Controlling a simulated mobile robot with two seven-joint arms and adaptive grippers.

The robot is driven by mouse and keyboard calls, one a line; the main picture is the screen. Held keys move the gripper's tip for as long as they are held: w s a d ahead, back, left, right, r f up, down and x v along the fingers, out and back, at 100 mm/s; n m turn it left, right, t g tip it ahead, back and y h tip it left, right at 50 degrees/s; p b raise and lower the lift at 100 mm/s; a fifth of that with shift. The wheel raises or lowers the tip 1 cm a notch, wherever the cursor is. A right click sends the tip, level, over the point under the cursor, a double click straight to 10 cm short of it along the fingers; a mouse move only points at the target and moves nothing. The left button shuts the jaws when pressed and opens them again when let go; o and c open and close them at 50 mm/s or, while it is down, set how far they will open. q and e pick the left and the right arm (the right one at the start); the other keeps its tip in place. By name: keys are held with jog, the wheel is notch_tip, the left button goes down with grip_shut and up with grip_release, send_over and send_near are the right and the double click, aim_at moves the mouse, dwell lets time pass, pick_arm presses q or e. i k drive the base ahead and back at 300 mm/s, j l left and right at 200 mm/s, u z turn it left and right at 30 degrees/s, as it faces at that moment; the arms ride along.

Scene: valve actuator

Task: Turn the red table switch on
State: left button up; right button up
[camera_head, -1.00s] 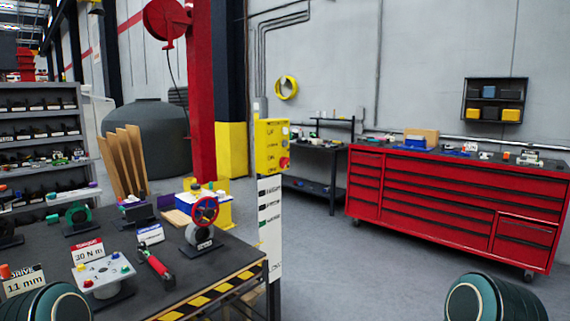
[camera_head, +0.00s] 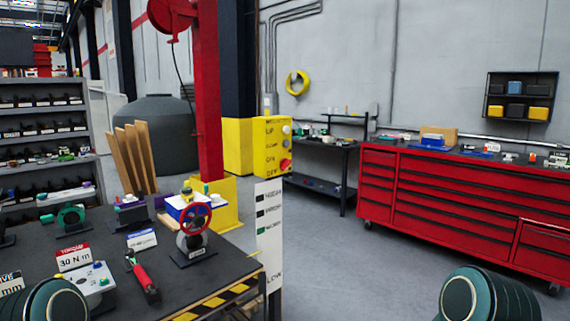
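A yellow control box (camera_head: 272,147) stands on a post at the right end of the workbench, with labels and buttons on its front. A red round switch knob (camera_head: 285,164) sits low on its right side, beside the lower labels. My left arm (camera_head: 55,300) shows at the bottom left and my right arm (camera_head: 488,295) at the bottom right. Only rounded teal arm parts show; neither gripper is in view, and nothing of mine touches the box.
The dark workbench (camera_head: 215,268) holds a red-wheeled valve (camera_head: 194,220), a red-handled tool (camera_head: 145,280) and signs. A white labelled panel (camera_head: 269,235) stands at its right end. A red tool cabinet (camera_head: 450,205) is at the right. Grey floor between is clear.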

aim_at(285, 162)
jog(key=i+l+u, duration=0.15)
jog(key=i+l, duration=0.2)
jog(key=i+l+u, duration=0.1)
jog(key=i+l, duration=0.25)
jog(key=l, duration=0.15)
jog(key=i+l+u, duration=0.15)
jog(key=i+l, duration=0.2)
jog(key=i+l+u, duration=0.1)
jog(key=i+l, duration=0.2)
jog(key=l, duration=0.3)
